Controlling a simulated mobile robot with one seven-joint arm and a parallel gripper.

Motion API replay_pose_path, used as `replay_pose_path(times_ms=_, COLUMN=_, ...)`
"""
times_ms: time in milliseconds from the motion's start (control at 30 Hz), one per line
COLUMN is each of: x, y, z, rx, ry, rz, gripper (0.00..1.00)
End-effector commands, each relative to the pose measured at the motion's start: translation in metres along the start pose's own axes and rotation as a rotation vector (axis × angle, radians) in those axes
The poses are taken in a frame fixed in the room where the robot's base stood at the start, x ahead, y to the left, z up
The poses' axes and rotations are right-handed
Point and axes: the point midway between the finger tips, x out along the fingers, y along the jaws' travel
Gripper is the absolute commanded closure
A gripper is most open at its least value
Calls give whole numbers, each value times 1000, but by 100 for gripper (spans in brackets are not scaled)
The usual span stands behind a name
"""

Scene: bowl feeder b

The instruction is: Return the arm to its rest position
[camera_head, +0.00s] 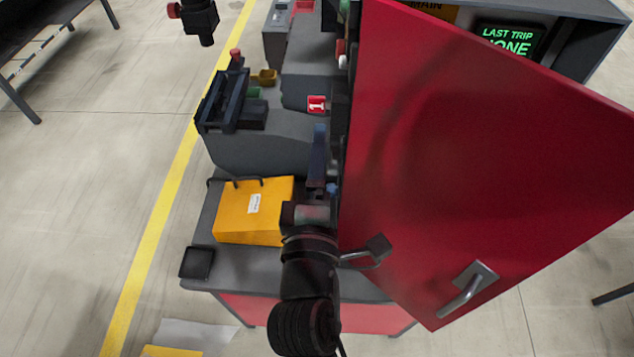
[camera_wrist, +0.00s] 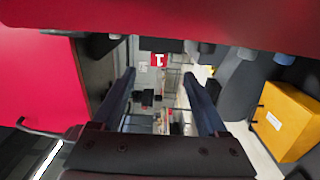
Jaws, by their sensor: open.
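My gripper (camera_head: 319,140) is open, its two dark blue fingers spread apart in the wrist view (camera_wrist: 159,76). Nothing shows held between them. My arm reaches from the bottom middle of the head view up along the left side of a large open red door (camera_head: 480,150). The gripper is close to the door's left edge; I cannot tell whether they touch. Red panels also show at the left (camera_wrist: 40,80) and top of the wrist view. Parts of the machine behind the arm and door are hidden.
A yellow box (camera_head: 255,215) with a white label stands on the grey bench (camera_head: 225,275), left of my arm; the wrist view shows it at right (camera_wrist: 288,120). The door handle (camera_head: 467,290) sticks out low on the door. A red "1" sign (camera_head: 317,104) is ahead.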

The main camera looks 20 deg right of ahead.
Motion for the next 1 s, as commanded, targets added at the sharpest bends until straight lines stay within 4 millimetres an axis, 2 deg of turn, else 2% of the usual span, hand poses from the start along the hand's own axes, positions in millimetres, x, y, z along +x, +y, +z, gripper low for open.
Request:
replay_pose_path(times_ms=100, x=-20, y=-4, z=0, rx=1, ry=2, rz=-1, gripper=24)
replay_pose_path(times_ms=233, x=-34, y=-3, z=0, rx=0, ry=1, rz=-2, gripper=24)
replay_pose_path(times_ms=400, x=-41, y=-1, z=0, rx=1, ry=0, rz=-1, gripper=24)
replay_pose_path(times_ms=567, x=-40, y=4, z=-1, rx=20, ry=3, rz=10, gripper=24)
replay_pose_path(times_ms=667, x=-30, y=31, z=-9, rx=145, ry=28, rz=68, gripper=24)
replay_pose_path(times_ms=767, x=-18, y=77, z=-23, rx=369, ry=91, rz=158, gripper=24)
replay_pose_path(times_ms=867, x=-15, y=136, z=-39, rx=643, ry=198, rz=251, gripper=24)
replay_pose_path(times_ms=1000, x=-29, y=218, z=-59, rx=1014, ry=406, rz=340, gripper=24)
